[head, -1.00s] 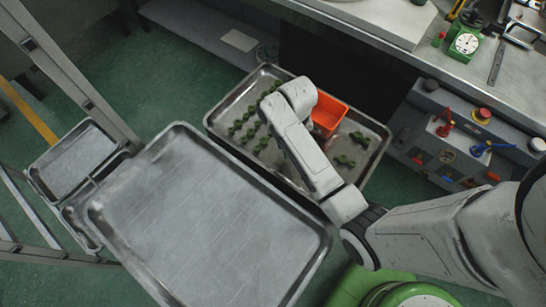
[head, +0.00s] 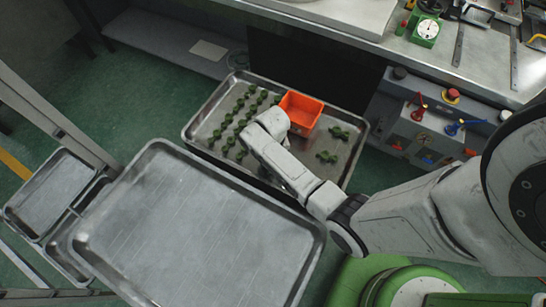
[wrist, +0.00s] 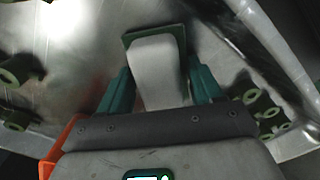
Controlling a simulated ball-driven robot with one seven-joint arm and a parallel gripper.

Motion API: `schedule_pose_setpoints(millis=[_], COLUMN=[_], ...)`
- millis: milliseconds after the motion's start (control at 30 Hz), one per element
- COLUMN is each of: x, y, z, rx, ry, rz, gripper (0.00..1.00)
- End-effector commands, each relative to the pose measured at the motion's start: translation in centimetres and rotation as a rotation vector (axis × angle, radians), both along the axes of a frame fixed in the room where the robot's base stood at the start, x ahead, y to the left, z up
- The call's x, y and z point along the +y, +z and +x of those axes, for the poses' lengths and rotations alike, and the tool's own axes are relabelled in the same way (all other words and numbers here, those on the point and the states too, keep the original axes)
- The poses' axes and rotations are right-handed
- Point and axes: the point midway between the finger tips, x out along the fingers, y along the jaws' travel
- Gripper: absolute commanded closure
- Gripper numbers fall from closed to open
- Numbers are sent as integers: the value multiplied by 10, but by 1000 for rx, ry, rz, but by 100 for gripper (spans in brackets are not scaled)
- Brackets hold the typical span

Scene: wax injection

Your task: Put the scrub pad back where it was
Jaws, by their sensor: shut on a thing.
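The scrub pad (wrist: 157,62), a pale grey block with a dark green layer showing at its far edge, is between the two teal fingers of my gripper (wrist: 158,82) in the wrist view. The fingers are shut on its sides. Bare metal shows beyond it; I cannot tell whether the pad touches the metal. In the head view my wrist is over the middle of the rear metal tray (head: 352,152), just left of and nearer than the orange bin (head: 302,108). The pad and fingertips are hidden under the wrist there.
Green wax pieces (head: 222,132) lie in rows on the tray's left side, and more pieces (head: 328,156) lie at its right. A large empty metal tray (head: 195,235) stands in front. A control box (head: 425,125) and the workbench (head: 465,60) stand behind and right.

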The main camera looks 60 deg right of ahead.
Motion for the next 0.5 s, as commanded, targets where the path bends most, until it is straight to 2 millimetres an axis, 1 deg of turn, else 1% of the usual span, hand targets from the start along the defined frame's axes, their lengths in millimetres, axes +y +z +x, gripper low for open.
schedule_pose_setpoints(millis=[200, 233, 467, 500], x=[0, 0, 0, 0], y=[-4, -3, -3, -3], z=[0, 0, 0, 0], rx=[1, 1, 1, 1], ry=[0, 0, 0, 0], rz=[0, 1, 0, 0], gripper=[63, 32, 10, 9])
